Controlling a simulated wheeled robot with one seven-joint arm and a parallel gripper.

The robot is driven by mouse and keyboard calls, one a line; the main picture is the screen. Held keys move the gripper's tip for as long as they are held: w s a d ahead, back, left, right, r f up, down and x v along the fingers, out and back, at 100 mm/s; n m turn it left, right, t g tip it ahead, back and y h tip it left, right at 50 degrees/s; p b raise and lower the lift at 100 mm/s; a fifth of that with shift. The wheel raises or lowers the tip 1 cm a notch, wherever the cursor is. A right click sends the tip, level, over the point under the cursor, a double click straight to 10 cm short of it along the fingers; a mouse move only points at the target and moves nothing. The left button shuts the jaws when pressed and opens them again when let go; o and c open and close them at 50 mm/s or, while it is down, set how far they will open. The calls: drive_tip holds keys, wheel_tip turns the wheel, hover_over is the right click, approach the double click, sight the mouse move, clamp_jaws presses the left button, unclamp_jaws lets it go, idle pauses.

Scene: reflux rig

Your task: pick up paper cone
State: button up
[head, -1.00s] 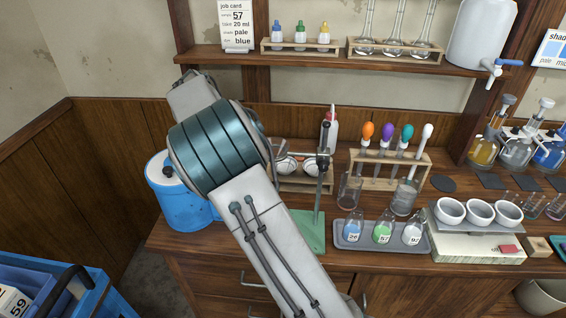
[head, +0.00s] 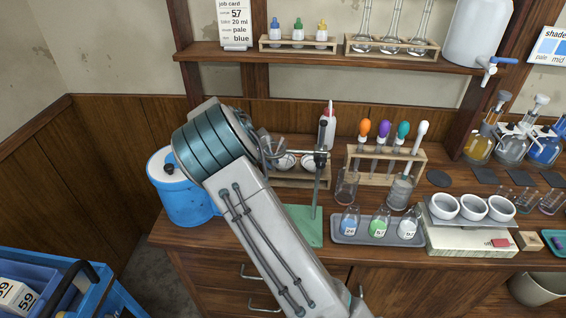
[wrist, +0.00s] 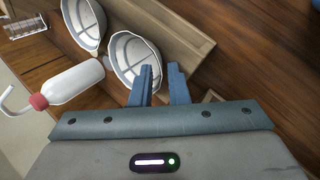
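Two white ribbed paper cones lie in a shallow wooden tray. In the wrist view the nearer cone (wrist: 132,58) is just beyond my fingertips, its rim close to the left finger; the other cone (wrist: 84,22) is farther up and left. My gripper (wrist: 159,72) is open, with an empty gap between its two blue fingers. Whether a finger touches the nearer cone I cannot tell.
The wooden tray (wrist: 190,48) has raised walls. A white bottle with a red cap (wrist: 68,82) lies close left of my gripper in the wrist view. The green-based stand (head: 306,226) is in front of the tray. A blue drum (head: 184,197) stands left.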

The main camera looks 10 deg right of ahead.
drive_tip(key=shift+f, duration=0.1)
clamp_jaws()
wheel_tip(320, 180, up, 10)
drive_tip(key=b, duration=0.1)
idle(0.5)
